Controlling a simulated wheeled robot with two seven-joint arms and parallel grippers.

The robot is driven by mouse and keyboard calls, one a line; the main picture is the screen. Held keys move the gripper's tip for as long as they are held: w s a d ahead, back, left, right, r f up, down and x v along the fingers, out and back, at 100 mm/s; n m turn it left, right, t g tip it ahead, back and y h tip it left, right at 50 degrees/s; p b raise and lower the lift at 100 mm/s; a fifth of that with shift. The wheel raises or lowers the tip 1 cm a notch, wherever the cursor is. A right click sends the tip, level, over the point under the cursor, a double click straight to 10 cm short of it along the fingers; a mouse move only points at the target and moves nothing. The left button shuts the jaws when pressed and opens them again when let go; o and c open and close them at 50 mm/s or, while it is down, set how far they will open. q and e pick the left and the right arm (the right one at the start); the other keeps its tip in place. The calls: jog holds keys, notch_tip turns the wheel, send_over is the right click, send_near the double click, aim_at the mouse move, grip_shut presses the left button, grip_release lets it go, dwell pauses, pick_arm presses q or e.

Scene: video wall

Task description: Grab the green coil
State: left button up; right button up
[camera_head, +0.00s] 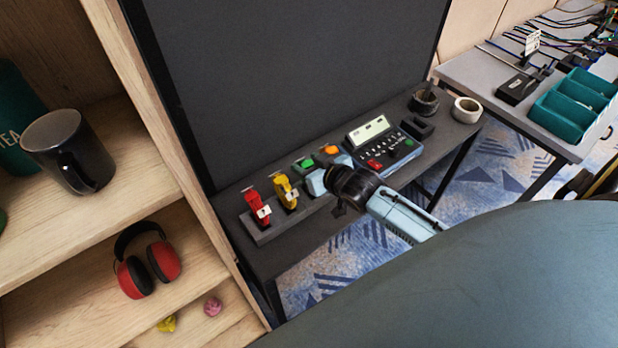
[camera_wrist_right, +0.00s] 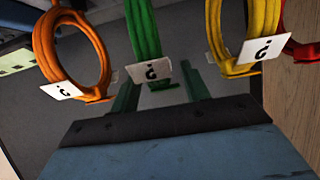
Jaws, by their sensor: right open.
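The green coil (camera_head: 303,163) stands in the rack (camera_head: 262,237) on the dark table, between the yellow coil (camera_head: 284,190) and the orange coil (camera_head: 328,150). My right gripper (camera_head: 315,180) is just in front of it and hides its lower part in the head view. In the right wrist view the green coil (camera_wrist_right: 145,40) hangs ahead with a white tag, near the middle. The open fingers of my right gripper (camera_wrist_right: 160,92) point towards it, one on each side of its lower end. I cannot tell whether they touch it. My left gripper is not in view.
The red coil (camera_head: 257,209) is at the rack's left end. A control box (camera_head: 383,146) and tape rolls (camera_head: 466,110) stand to the right. A large dark screen (camera_head: 300,80) rises behind. A wooden shelf (camera_head: 190,215) with a mug (camera_head: 70,150) is at left.

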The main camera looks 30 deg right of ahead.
grip_shut()
